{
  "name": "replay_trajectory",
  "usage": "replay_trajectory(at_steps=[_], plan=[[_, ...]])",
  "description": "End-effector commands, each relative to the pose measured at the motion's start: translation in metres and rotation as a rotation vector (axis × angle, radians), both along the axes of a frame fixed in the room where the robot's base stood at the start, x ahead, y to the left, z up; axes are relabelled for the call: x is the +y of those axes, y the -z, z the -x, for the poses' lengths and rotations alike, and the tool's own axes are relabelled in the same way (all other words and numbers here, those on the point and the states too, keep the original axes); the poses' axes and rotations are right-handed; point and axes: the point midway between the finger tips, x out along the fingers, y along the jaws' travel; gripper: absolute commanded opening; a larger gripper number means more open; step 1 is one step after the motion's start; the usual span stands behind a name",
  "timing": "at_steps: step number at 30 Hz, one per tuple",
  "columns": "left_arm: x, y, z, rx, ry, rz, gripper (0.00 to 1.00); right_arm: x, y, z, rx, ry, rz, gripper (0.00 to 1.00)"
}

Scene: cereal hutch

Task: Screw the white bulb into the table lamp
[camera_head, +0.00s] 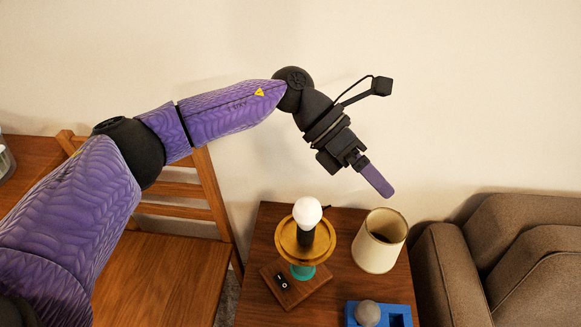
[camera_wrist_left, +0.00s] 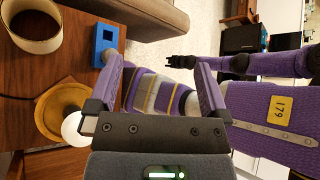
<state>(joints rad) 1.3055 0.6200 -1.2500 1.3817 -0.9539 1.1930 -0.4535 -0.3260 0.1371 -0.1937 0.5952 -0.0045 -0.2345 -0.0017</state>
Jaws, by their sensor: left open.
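The white bulb (camera_head: 307,211) stands upright on the dark socket of the table lamp, above its round brass plate (camera_head: 287,244). I cannot tell how deep it sits in the socket. The lamp has a teal stem (camera_head: 302,271) and a wooden base with a switch. In the left wrist view the bulb (camera_wrist_left: 72,128) is partly behind the left finger. My left gripper (camera_head: 376,180) is open and empty, above and to the right of the bulb, apart from it. My right gripper (camera_wrist_left: 180,62) shows small in the left wrist view; its jaws are unclear.
A cream lampshade (camera_head: 374,252) stands right of the lamp on the wooden side table (camera_head: 258,250). A blue holder (camera_head: 398,314) with a grey bulb (camera_head: 367,313) is at the table's front. A wooden chair (camera_head: 160,275) stands left, a brown sofa (camera_head: 450,275) right. The wall is behind.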

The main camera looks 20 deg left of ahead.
Motion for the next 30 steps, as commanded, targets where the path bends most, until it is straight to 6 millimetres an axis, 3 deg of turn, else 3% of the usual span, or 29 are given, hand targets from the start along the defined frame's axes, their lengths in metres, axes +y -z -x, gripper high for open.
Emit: replay_trajectory(at_steps=[1,2,3,5,6,8,9,12,15,18,30], plan=[[-0.012,-0.05,-0.003,0.114,-0.173,0.221,1.0,0.002,-0.033,-0.008,-0.02,-0.001,-0.003,0.46],[-0.014,-0.069,-0.012,0.211,-0.313,0.356,1.0,0.003,-0.043,-0.01,-0.027,-0.001,-0.006,0.46],[-0.009,-0.088,-0.028,0.357,-0.517,0.506,1.0,0.005,-0.056,-0.015,-0.037,-0.001,-0.008,0.46],[0.014,-0.094,-0.053,0.602,-0.855,0.656,1.0,0.008,-0.074,-0.022,-0.053,-0.002,-0.014,0.46],[0.035,-0.084,-0.065,0.775,-1.091,0.7,1.0,0.011,-0.086,-0.028,-0.065,-0.001,-0.019,0.46],[0.067,-0.051,-0.064,1.025,-1.432,0.679,1.0,0.017,-0.101,-0.036,-0.084,0.0,-0.028,0.46],[0.085,-0.024,-0.053,1.177,-1.641,0.615,1.0,0.022,-0.11,-0.04,-0.094,0.001,-0.036,0.46],[0.112,0.025,-0.008,1.428,-1.986,0.402,1.0,0.029,-0.122,-0.046,-0.111,0.001,-0.048,0.46],[0.123,0.048,0.026,1.548,-2.154,0.232,1.0,0.03,-0.126,-0.047,-0.113,0.0,-0.051,0.46],[0.125,0.059,0.039,1.592,-2.212,0.159,1.0,0.031,-0.125,-0.046,-0.113,0.001,-0.052,0.46],[0.098,0.133,0.008,1.595,-2.215,0.153,1.0,0.03,-0.087,-0.038,-0.095,0.005,-0.051,0.46]])
